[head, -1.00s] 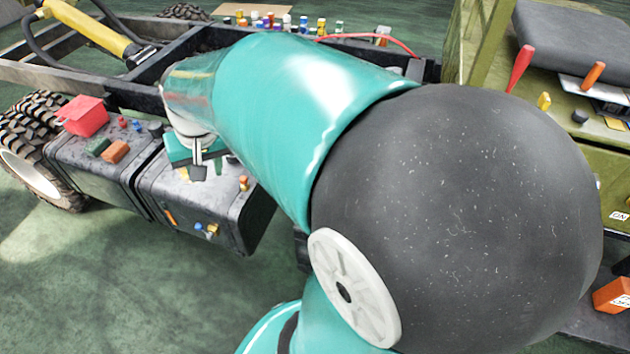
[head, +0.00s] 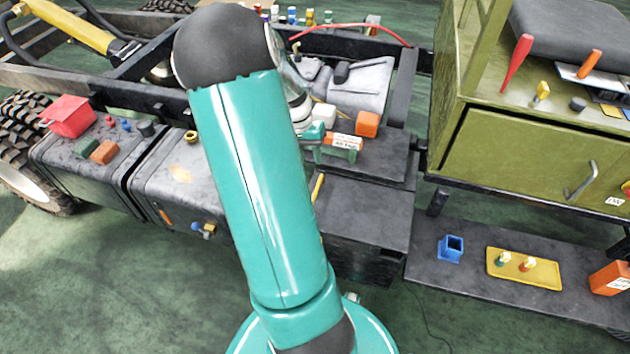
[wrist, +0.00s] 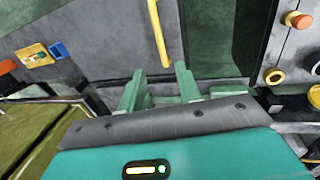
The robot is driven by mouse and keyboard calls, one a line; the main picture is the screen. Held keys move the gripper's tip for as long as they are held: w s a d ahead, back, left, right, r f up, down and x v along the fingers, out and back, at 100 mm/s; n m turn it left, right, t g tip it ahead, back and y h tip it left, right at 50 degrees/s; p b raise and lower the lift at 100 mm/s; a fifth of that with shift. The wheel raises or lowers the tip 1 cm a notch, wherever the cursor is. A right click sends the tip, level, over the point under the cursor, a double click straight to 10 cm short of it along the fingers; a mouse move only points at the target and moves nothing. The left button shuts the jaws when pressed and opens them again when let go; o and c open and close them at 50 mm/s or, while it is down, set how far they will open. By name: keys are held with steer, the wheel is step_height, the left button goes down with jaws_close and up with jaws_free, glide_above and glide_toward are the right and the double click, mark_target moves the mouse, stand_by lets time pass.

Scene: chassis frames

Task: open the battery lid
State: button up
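The dark battery box (head: 365,215) stands at the middle of the chassis in the head view, with a flat top. A yellow handle (head: 318,188) shows at its left side, partly behind my arm.
An olive cabinet (head: 520,150) stands right of the box. A low shelf (head: 450,280) holds a blue cup (head: 451,248) and a yellow tray (head: 553,279). An orange block (head: 367,123) lies behind the box. Tanks (head: 180,175) lie to the left.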

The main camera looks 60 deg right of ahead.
mark_target(317, 186)
steer(key=f, duration=0.3)
steer(key=s+f, duration=0.1)
steer(key=f, duration=0.3)
steer(key=s+f, duration=0.1)
steer(key=f, duration=0.3)
steer(key=shift+d, duration=0.1)
jaws_close()
